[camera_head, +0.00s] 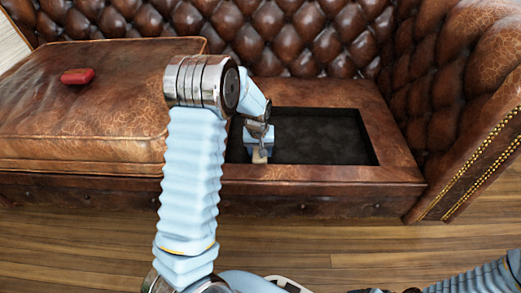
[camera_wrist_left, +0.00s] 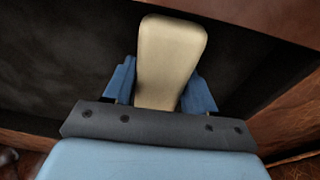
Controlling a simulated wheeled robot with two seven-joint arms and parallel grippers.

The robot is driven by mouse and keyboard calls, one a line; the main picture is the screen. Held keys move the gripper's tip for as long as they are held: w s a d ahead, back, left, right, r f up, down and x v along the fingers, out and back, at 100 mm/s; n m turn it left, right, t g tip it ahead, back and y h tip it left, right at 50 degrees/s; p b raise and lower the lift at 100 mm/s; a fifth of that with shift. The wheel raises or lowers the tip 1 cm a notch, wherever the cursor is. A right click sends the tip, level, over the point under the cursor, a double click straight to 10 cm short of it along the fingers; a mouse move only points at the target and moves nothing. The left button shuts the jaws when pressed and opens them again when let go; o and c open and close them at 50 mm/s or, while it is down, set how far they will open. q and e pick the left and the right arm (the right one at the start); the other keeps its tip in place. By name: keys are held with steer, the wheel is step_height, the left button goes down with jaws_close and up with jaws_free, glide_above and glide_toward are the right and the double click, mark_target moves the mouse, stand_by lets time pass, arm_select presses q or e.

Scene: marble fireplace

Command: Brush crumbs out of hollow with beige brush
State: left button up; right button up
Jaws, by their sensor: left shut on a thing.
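The hollow (camera_head: 320,138) is a dark rectangular recess in the brown leather sofa seat; its dark floor (camera_wrist_left: 60,60) also shows in the left wrist view. My left gripper (camera_head: 260,150) is at the hollow's left front part. It is shut on the beige brush (camera_wrist_left: 170,55), whose flat beige body stands out between the blue fingers in the left wrist view. In the head view only a small beige piece of the brush (camera_head: 259,157) shows below the gripper, near the front rim. Its bristles are hidden. I cannot make out crumbs. My right gripper is not in view.
A brown leather cushion (camera_head: 100,110) lies left of the hollow, with a small red object (camera_head: 77,76) on it. The tufted backrest (camera_head: 290,35) rises behind and a studded armrest (camera_head: 460,100) stands at the right. The right part of the hollow is free of my arm.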

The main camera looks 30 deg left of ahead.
arm_select(q)
step_height(320, 180, up, 2)
steer(key=shift+w+a+r, duration=0.1)
steer(key=shift+r, duration=0.05)
step_height(320, 180, up, 4)
steer(key=p, duration=0.3)
steer(key=shift+r+p, duration=0.75)
steer(key=shift+p, duration=0.05)
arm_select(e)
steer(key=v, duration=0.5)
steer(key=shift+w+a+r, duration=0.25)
